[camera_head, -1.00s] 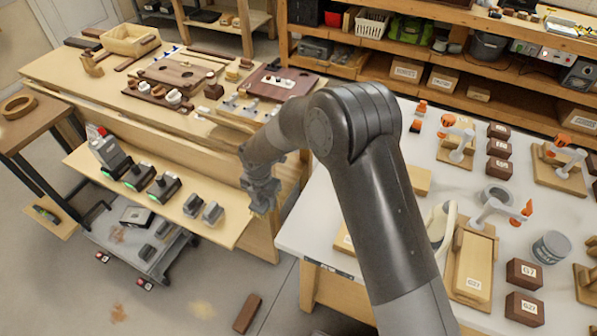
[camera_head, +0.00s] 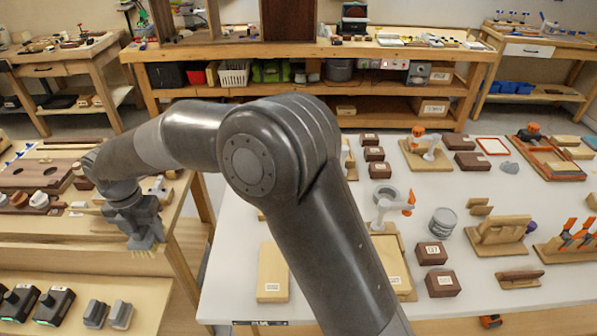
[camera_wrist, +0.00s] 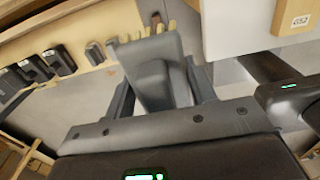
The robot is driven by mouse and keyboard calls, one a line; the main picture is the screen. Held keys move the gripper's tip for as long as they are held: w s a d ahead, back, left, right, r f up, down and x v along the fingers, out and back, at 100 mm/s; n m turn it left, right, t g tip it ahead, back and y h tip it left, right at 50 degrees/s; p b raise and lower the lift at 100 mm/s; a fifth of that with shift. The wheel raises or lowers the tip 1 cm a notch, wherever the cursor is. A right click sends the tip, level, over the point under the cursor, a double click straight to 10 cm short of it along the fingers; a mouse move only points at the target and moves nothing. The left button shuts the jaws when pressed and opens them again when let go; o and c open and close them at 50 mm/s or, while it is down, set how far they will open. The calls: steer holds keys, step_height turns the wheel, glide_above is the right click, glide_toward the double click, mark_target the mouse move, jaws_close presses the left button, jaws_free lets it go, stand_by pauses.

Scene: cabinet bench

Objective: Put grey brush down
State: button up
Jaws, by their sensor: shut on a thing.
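My gripper (camera_head: 133,208) is at the left in the head view, beside the front right end of the wooden bench. It points down. In the wrist view my gripper (camera_wrist: 162,85) is shut on the grey brush (camera_wrist: 155,65), with one finger on each side of its body. The tan bristles (camera_wrist: 150,25) point away from the palm. In the head view the brush (camera_head: 146,238) hangs below the fingers, bristles down. Whether it touches any surface cannot be told.
A lower wooden shelf (camera_head: 140,290) carries black tools (camera_head: 52,305) and grey blocks (camera_head: 107,314) at bottom left. A white table (camera_head: 235,280) with boxes and fixtures stands to the right, past a gap. In the wrist view the table edge (camera_wrist: 235,40) is close to the brush.

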steer(key=w+d+m, duration=0.3)
steer(key=w+d, duration=0.7)
steer(key=d, duration=0.3)
steer(key=w+d+m, duration=0.3)
steer(key=w+d, duration=0.6)
steer(key=d, duration=0.5)
steer(key=w+d+m, duration=0.3)
steer(key=w+d, duration=0.7)
steer(key=d, duration=0.3)
steer(key=d+m, duration=0.5)
steer(key=d, duration=2.3)
steer(key=s+d+m, duration=0.2)
steer(key=s+d, duration=0.2)
steer(key=d, duration=0.7)
steer(key=s+d+m, duration=0.2)
steer(key=s+d, duration=0.2)
steer(key=d, duration=0.8)
glide_above(433, 194)
steer(key=f, duration=1.1)
steer(key=shift+s+d+f, duration=0.1)
steer(key=shift+s+f, duration=0.1)
steer(key=shift+f, duration=0.15)
steer(key=shift+w+f, duration=0.1)
steer(key=shift+f, duration=1.95)
